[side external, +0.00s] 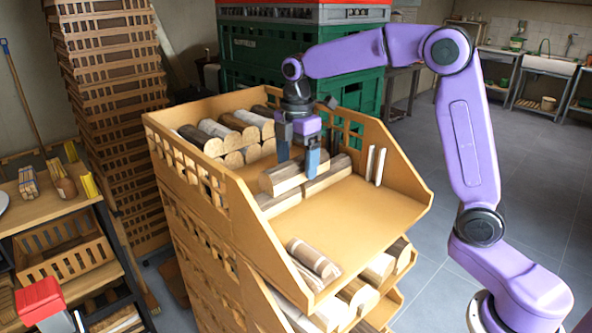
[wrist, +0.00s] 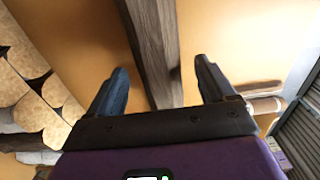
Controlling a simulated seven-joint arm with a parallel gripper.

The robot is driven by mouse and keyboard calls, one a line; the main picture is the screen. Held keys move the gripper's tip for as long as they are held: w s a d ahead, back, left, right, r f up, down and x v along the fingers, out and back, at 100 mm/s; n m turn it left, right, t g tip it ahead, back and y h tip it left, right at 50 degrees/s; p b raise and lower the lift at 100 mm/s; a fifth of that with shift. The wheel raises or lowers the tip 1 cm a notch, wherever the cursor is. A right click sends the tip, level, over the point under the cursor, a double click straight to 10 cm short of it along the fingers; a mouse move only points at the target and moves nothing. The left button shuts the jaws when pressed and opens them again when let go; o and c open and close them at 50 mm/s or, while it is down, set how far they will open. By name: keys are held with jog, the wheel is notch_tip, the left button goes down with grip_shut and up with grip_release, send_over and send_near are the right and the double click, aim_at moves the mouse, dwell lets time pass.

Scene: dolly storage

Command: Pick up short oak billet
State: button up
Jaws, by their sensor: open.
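My gripper (side external: 298,158) is open inside the top orange bin, over a small group of split billets. One pale-faced billet with grey-brown bark (side external: 283,177) lies under the fingers, on or against other billets. In the wrist view a long grey-brown wood surface (wrist: 152,45) runs between the open fingers (wrist: 162,70), touching neither visibly. I cannot tell for certain which one is the short oak billet.
The orange bin (side external: 398,222) has high slatted sides and a low open front; its middle floor is bare. Rounded logs (side external: 222,135) are stacked at its back left. Pale thin pieces (side external: 375,165) stand at the right wall. Stacked bins below hold more wood.

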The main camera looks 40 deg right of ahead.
jog(key=shift+f, duration=0.4)
jog(key=c, duration=1.3)
jog(key=shift+c, duration=0.2)
jog(key=shift+r, duration=0.1)
